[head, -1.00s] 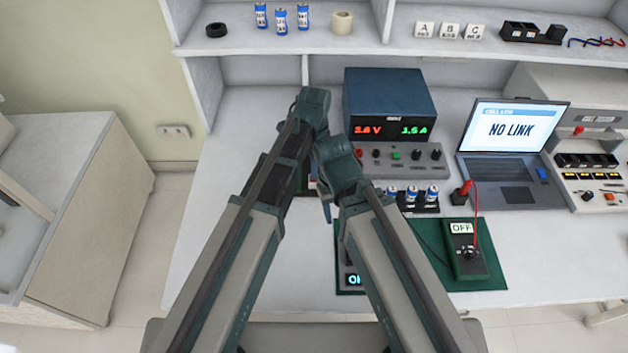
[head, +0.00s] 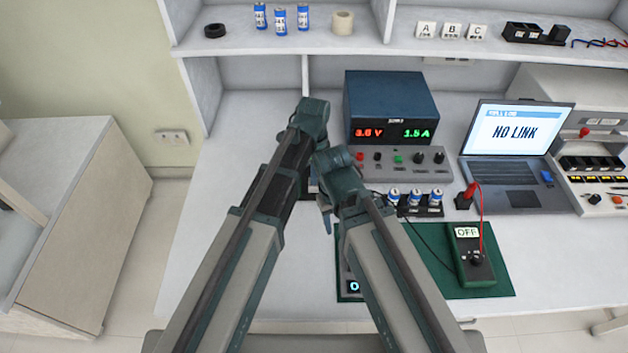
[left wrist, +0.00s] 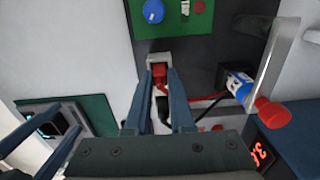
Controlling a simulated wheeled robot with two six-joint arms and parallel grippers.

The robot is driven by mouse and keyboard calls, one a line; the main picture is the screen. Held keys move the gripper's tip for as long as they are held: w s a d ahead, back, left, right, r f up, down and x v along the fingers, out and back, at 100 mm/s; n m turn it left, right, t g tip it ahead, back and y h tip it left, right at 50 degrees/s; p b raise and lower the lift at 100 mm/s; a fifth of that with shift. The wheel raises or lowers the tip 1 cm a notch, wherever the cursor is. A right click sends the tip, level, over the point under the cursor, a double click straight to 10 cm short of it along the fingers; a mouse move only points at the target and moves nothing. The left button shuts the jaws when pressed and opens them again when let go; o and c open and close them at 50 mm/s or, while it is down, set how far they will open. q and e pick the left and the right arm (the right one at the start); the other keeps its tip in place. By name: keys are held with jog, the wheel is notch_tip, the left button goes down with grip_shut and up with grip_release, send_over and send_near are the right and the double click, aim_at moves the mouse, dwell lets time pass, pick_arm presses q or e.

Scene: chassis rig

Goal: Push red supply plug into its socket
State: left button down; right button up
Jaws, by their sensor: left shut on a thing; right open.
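In the left wrist view the red supply plug (left wrist: 159,74) is between the fingers of my left gripper (left wrist: 163,76), which is shut on it. The plug is at the mouth of a small grey socket block (left wrist: 172,57); I cannot tell how deep it sits. A red lead (left wrist: 205,97) runs off to the right. In the head view my arms mostly hide this spot. My right gripper (head: 327,218) is open and points down below the left one; its fingers also show at the left wrist view's lower left (left wrist: 28,142).
A green panel with a blue knob (left wrist: 154,11) adjoins the socket. A battery (left wrist: 239,85) and a red-ended part (left wrist: 272,112) are close to its right. The blue power supply (head: 390,100) stands behind my grippers. A laptop (head: 515,145) and meter (head: 470,255) stand to the right. The bench's left side is clear.

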pick_arm(q)
jog(key=shift+r, duration=0.1)
pick_arm(e)
jog(key=shift+r, duration=0.1)
pick_arm(q)
notch_tip(320, 180, up, 10)
jog(key=p, duration=1)
pick_arm(e)
notch_tip(320, 180, up, 10)
